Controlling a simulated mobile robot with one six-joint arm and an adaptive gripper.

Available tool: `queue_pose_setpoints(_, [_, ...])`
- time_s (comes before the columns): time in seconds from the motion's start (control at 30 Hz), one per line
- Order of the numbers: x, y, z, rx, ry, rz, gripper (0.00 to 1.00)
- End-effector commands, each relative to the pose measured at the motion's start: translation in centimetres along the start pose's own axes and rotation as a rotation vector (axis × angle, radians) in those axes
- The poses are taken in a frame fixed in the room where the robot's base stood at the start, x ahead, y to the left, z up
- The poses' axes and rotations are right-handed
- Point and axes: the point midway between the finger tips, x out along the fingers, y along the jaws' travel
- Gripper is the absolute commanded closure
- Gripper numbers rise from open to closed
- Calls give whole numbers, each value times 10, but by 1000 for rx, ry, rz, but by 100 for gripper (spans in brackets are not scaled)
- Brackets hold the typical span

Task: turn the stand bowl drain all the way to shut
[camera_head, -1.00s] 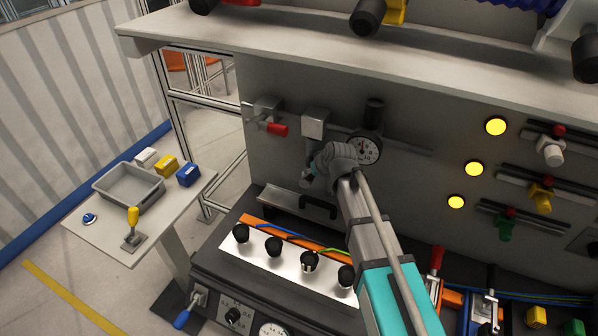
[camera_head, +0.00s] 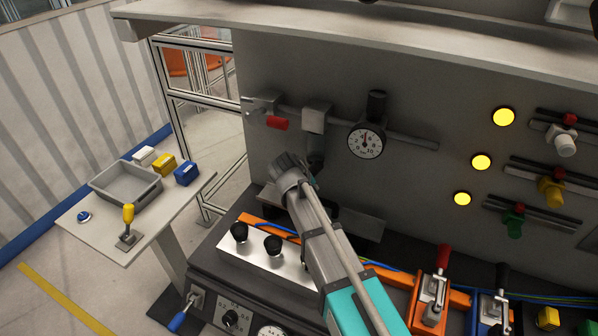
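A grey square block (camera_head: 314,119) sits on the pipe along the back panel. A dark bowl-like part (camera_head: 316,148) hangs under it and looks like the stand bowl. Its lower end, where a drain could be, is hidden behind my arm, so I cannot tell how the drain is turned. My gripper (camera_head: 283,165) is to the left of the bowl's lower part in the picture, above the bench. Its fingers are too small and dark to make out, and I see no object held in it. I cannot tell whether it touches the bowl.
A red-handled valve (camera_head: 277,122) is left of the block, and a round gauge (camera_head: 366,142) is right of it. Black knobs (camera_head: 273,245) stand on the white plate below my arm. A shelf (camera_head: 350,32) overhangs above. A side table (camera_head: 92,229) holds a grey bin.

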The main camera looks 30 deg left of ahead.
Motion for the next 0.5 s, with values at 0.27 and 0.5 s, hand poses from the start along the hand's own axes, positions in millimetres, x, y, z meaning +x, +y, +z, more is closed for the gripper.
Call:
queue_pose_setpoints(0.27, [-18,-5,-9,-35,-58,314,100])
queue_pose_setpoints(0.5, [-60,-37,-42,-65,-17,540,100])
